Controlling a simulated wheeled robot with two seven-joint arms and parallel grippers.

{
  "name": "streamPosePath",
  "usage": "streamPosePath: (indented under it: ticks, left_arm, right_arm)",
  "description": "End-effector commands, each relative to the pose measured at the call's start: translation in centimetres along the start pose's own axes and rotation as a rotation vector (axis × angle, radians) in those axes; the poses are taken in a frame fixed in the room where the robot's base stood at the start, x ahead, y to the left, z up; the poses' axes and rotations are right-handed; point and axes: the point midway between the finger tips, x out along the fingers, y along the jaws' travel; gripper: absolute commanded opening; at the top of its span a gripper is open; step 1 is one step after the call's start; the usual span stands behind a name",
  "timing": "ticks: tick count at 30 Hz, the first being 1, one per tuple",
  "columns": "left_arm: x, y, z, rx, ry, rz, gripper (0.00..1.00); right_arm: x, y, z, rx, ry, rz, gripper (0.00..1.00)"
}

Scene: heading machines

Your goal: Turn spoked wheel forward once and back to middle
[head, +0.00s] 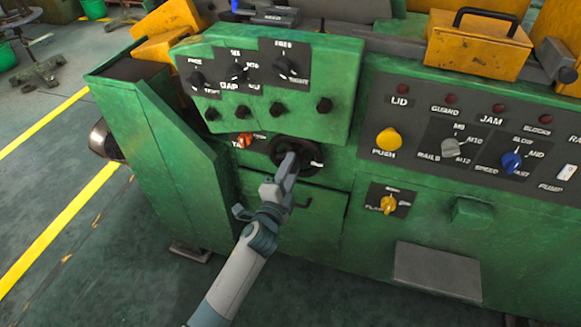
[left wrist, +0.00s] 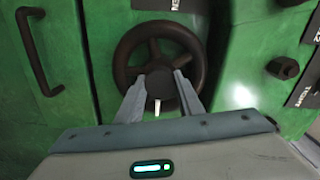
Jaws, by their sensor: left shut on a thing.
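The dark spoked wheel (head: 310,146) sits on the green machine front below the raised knob panel. My left gripper (head: 290,160) reaches it from below and covers part of it in the head view. In the left wrist view the wheel (left wrist: 128,58) shows its round rim and spokes. The fingers of my left gripper (left wrist: 160,85) reach over its lower part and are shut on the wheel. The exact contact at the fingertips is partly hidden. My right gripper is not in view.
A raised panel (head: 262,107) with several black knobs overhangs the wheel. An orange knob (head: 244,140) is close on its left. A door handle (head: 302,203) lies below, beside my arm. A control panel (head: 475,150) with yellow, grey and blue knobs is to the right.

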Motion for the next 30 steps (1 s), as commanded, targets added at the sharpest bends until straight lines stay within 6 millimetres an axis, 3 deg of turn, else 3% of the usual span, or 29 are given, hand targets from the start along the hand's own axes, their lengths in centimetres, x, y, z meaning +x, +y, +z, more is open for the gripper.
streamPosePath:
  ticks: [15, 30]
  left_arm:
    - [0.0, 0.1, 0.0, 0.394, 0.001, 0.001, 0.00]
    - [0.0, 0.1, 0.0, 0.466, 0.000, 0.001, 0.00]
  right_arm:
    - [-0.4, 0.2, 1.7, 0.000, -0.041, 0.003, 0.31]
    - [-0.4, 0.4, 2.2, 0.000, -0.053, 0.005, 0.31]
